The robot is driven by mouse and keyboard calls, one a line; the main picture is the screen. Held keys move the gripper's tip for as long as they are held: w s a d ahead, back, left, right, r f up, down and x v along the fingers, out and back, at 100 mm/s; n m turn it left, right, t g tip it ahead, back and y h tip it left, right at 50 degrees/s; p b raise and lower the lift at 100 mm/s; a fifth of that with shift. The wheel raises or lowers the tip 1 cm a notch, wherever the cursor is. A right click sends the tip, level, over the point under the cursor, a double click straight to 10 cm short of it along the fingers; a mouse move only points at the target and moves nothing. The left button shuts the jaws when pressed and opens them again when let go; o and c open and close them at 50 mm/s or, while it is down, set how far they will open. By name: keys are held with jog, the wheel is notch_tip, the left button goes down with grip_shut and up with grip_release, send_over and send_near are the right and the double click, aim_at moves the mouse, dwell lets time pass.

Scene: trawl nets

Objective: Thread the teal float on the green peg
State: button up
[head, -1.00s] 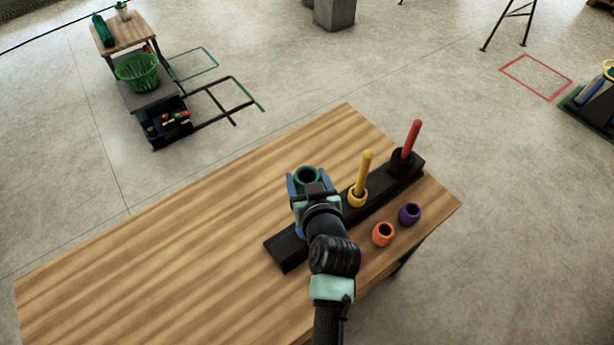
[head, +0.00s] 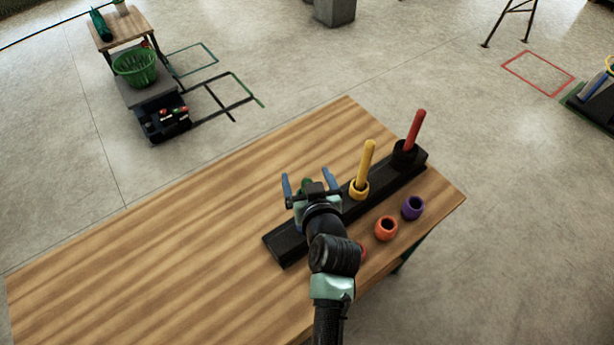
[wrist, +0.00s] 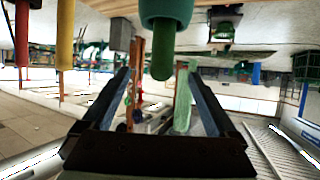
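The teal float (wrist: 166,8) sits around the green peg (wrist: 162,62) in the wrist view, which shows the scene upside down. The peg's rounded tip sticks out past the float. My gripper (wrist: 156,74) is open, with its fingers apart on either side of the peg tip and touching nothing that I can see. In the head view my gripper (head: 308,177) stands with its blue fingers spread over the black rack (head: 285,246). Only a bit of the green peg (head: 306,184) shows there; the teal float is hidden behind my wrist.
A yellow peg (head: 366,160) with a yellow float (head: 359,191) and a red peg (head: 415,130) stand on the rack to the right. Orange (head: 386,229) and purple (head: 412,208) floats lie in front, and a red one (head: 361,250) is partly hidden. The table's left side is clear.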

jog(key=shift+s, duration=0.15)
jog(key=b+v, duration=0.2)
jog(key=v, duration=1)
jog(key=shift+s+d+r+b, duration=0.15)
jog(key=shift+s+r+b, duration=0.1)
jog(key=shift+s+b, duration=0.1)
dwell(0.6)
